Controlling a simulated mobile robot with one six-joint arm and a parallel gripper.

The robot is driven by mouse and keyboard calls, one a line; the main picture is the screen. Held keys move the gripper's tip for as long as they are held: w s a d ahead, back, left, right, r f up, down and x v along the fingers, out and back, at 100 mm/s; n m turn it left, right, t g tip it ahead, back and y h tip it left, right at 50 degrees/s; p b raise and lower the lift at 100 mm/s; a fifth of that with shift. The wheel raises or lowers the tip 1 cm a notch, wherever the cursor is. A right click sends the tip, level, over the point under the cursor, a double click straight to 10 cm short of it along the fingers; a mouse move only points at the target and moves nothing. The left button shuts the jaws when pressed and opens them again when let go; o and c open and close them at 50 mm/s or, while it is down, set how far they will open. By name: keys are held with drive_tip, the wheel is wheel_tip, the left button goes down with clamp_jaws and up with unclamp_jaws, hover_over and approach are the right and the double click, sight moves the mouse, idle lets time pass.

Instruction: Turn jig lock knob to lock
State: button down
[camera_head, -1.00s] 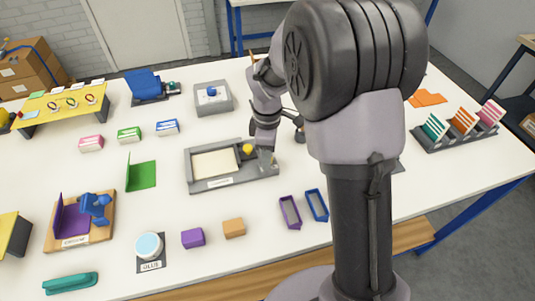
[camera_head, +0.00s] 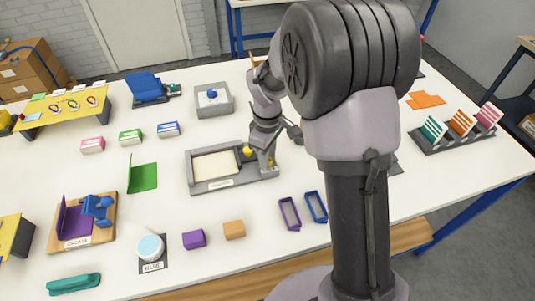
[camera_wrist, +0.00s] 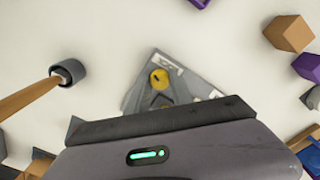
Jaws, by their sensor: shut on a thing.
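The grey jig (camera_head: 190,184) lies on the white table with a pale sheet (camera_head: 214,165) in its recess. My gripper (camera_head: 267,165) is down over the jig's right end, just right of that knob. It is shut on a small part there, apparently the jig lock knob, of which a bit of yellow (camera_head: 271,162) shows between the fingers.
Purple (camera_head: 289,214) and blue (camera_head: 316,206) frames lie in front on the right. A purple block (camera_head: 194,239) and an orange block (camera_head: 234,230) stand near the front edge. A green angled piece (camera_head: 143,176) is left of the jig. A grey tray (camera_head: 228,105) stands behind.

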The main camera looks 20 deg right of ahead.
drive_tip(key=m, duration=0.3)
drive_tip(key=shift+m, duration=0.4)
drive_tip(key=m, duration=0.3)
drive_tip(key=shift+m+p, duration=0.3)
drive_tip(key=m, duration=0.5)
drive_tip(key=shift+m, duration=0.7)
drive_tip(key=c, duration=1.1)
unclamp_jaws()
wheel_tip(320, 180, up, 18)
drive_tip(key=p, duration=0.5)
drive_tip(key=shift+f+p, duration=0.25)
drive_tip(key=shift+p, duration=0.1)
